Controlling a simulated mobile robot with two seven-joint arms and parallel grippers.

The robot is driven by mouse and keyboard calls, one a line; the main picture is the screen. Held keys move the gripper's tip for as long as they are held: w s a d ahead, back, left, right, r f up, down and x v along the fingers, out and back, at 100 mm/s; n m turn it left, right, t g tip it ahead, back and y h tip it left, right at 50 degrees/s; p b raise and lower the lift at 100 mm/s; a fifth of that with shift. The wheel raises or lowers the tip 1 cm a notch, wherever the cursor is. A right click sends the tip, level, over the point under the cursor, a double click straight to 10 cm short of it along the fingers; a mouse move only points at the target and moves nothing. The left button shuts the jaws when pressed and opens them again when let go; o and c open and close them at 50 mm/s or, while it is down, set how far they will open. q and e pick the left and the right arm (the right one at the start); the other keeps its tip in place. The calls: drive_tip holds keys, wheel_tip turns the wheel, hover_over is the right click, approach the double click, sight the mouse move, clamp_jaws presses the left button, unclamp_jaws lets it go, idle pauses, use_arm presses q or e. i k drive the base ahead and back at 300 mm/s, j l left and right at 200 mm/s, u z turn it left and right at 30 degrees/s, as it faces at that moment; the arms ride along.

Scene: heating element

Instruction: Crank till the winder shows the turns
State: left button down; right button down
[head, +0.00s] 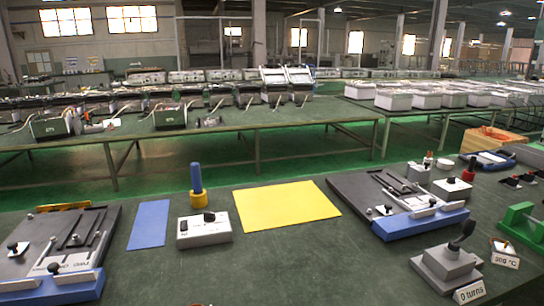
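The winder (447,270) is a grey block on a flat base at the lower right of the head view, near the front edge of the picture. A dark crank handle (463,236) rises from its top and leans to the right. A white tag (469,293) at its front right reads "0 turns". Neither of my grippers shows in the head view, and nothing touches the crank.
Right of the winder are a small box with a temperature tag (505,262) and a green stand (523,228). A blue-fronted fixture (420,223) lies behind it. A yellow mat (286,206), a grey switch box (204,232) and another fixture (55,287) lie further left.

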sight(470, 226)
drive_tip(key=z, duration=1.45)
